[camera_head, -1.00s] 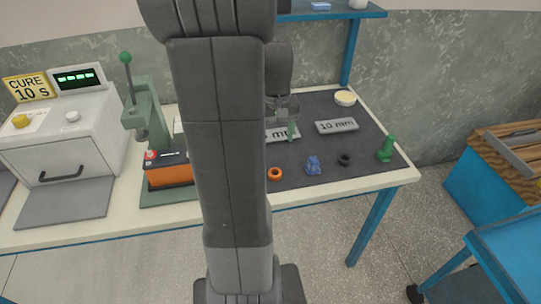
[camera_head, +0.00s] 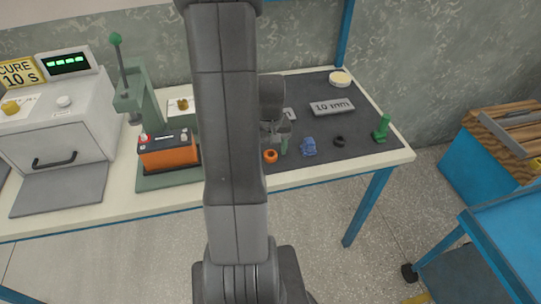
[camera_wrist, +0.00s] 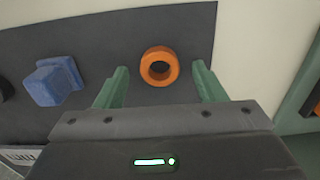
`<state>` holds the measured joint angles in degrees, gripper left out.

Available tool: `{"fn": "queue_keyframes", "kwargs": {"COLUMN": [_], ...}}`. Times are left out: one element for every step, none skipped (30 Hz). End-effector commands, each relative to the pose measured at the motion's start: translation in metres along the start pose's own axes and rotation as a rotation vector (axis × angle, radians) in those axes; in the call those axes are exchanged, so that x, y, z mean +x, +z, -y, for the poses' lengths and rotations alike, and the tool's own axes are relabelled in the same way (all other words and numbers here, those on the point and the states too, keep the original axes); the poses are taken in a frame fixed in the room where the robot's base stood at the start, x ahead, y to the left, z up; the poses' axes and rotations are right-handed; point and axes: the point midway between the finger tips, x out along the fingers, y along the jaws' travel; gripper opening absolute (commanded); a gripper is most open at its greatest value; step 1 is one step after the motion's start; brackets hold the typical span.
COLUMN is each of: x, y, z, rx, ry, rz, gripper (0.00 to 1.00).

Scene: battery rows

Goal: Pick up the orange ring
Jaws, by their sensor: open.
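The orange ring (camera_head: 270,156) lies flat on the dark mat near the table's front edge. In the wrist view the orange ring (camera_wrist: 160,66) lies ahead of my gripper, between the lines of its two green fingers. My gripper (camera_wrist: 158,82) is open and empty, its fingers spread wider than the ring. In the head view my gripper (camera_head: 278,140) is above the mat just behind and beside the ring, partly hidden by my arm. Whether a fingertip touches the mat I cannot tell.
A blue piece (camera_head: 309,147) lies right of the ring, then a black ring (camera_head: 339,141) and a green piece (camera_head: 382,128). A 10 mm plate (camera_head: 332,107) lies behind them. An orange battery (camera_head: 168,152) stands in a green press (camera_head: 150,115) at left.

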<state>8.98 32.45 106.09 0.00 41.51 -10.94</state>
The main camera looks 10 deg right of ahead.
Motion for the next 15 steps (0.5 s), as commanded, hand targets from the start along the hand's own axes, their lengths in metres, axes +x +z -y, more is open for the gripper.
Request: {"fn": "queue_keyframes", "kwargs": {"x": [0.0023, 0.0029, 0.0031, 0.0031, 0.0031, 0.003, 0.0029, 0.0029, 0.0029, 0.0029, 0.0029, 0.0028, 0.0028, 0.0028, 0.0028], "y": [0.0, -0.0001, -0.0002, -0.0002, -0.0002, -0.0002, -0.0002, -0.0002, -0.0002, -0.0002, -0.0002, -0.0002, -0.0002, -0.0002, -0.0001], "z": [0.0, 0.0, 0.0, 0.0, 0.0, 0.0, 0.0, 0.0, 0.0, 0.0, 0.0, 0.0, 0.0, 0.0, 0.0], "rx": [0.0, 0.0, 0.0, 0.0, 0.0, 0.0, 0.0, 0.0, 0.0, 0.0, 0.0, 0.0, 0.0, 0.0, 0.0], "ry": [0.0, 0.0, 0.0, 0.0, 0.0, 0.0, 0.0, 0.0, 0.0, 0.0, 0.0, 0.0, 0.0, 0.0, 0.0], "rz": [0.0, -0.001, -0.001, -0.002, -0.002, -0.002, -0.002, -0.001, -0.001, -0.001, -0.001, -0.001, -0.001, -0.001, -0.001], "gripper": [0.64, 0.64, 0.64, 0.64, 0.64, 0.64, 0.64, 0.64, 0.56, 0.5, 0.44, 0.36, 0.3, 0.24, 0.17]}}
